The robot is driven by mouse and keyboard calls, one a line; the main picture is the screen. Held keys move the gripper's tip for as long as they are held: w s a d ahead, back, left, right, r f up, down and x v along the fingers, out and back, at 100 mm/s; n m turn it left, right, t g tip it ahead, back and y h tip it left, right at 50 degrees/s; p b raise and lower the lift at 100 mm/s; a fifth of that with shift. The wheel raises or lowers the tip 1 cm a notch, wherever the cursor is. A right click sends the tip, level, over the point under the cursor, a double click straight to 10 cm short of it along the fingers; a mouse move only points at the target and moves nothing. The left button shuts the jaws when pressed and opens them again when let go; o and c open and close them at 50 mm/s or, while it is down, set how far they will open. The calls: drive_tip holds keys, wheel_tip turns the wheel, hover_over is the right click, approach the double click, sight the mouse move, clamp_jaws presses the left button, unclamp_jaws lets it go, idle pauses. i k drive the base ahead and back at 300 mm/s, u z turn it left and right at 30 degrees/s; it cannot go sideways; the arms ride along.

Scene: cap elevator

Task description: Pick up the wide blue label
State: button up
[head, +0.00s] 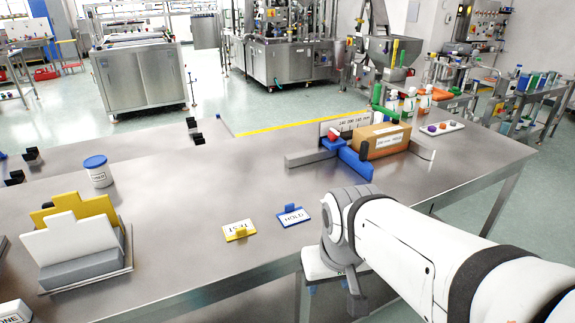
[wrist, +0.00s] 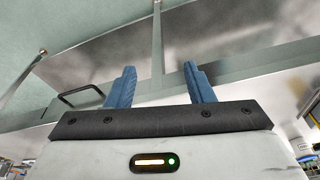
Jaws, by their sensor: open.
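The wide blue label (head: 293,216) lies on the steel table near its front edge. It has a white face with dark lettering and a small blue tab at its back. A yellow label (head: 240,231) lies just left of it, apart from it. My gripper (wrist: 159,84) shows in the wrist view with two blue fingers spread apart and nothing between them. Its view faces a steel frame and legs, and no label shows there. In the head view my arm comes in from the right, and its wrist end is at the table's front edge, right of the blue label and apart from it.
A steel table (head: 200,190) is clear around the labels. At its back are a cardboard box (head: 382,142), a blue stop (head: 355,164) and a grey bar (head: 308,158). A white tray (head: 440,127) lies at right.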

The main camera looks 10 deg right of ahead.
sight(291, 217)
drive_tip(key=z, duration=2.05)
drive_tip(key=k, duration=1.3)
drive_tip(key=u, duration=1.25)
drive_tip(key=i, duration=1)
drive_tip(key=u, duration=0.1)
